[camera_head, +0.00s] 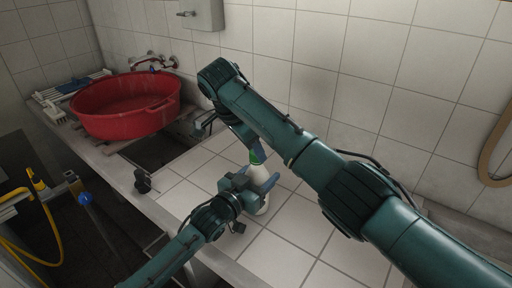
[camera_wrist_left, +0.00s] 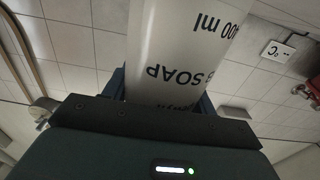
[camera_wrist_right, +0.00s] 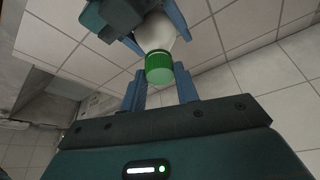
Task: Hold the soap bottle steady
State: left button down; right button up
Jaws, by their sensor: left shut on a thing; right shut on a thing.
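My left gripper (camera_head: 263,187) is shut on the bottle's body. In the left wrist view the bottle (camera_wrist_left: 185,50) fills the space between the fingers, with black print reading SOAP upside down. My right gripper (camera_head: 252,150) comes from above and is shut on the green cap, which shows between its fingertips in the right wrist view (camera_wrist_right: 159,68). The bottle's base is partly hidden, so I cannot tell if it touches the counter.
A red basin (camera_head: 125,105) sits at the back left of the tiled counter (camera_head: 285,250), below a wall tap (camera_head: 155,62). A dark sink opening (camera_head: 155,150) lies left of the bottle. A yellow hose (camera_head: 55,225) hangs at the left. Counter right of the bottle is clear.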

jog(key=shift+m+g+h, duration=0.3)
jog(key=shift+m+g, duration=0.1)
jog(key=shift+m, duration=0.8)
jog(key=shift+w, duration=0.1)
jog(key=o, duration=1)
jog(key=shift+r, duration=2.3)
jog(key=shift+n, duration=0.3)
jog(key=shift+c, duration=0.4)
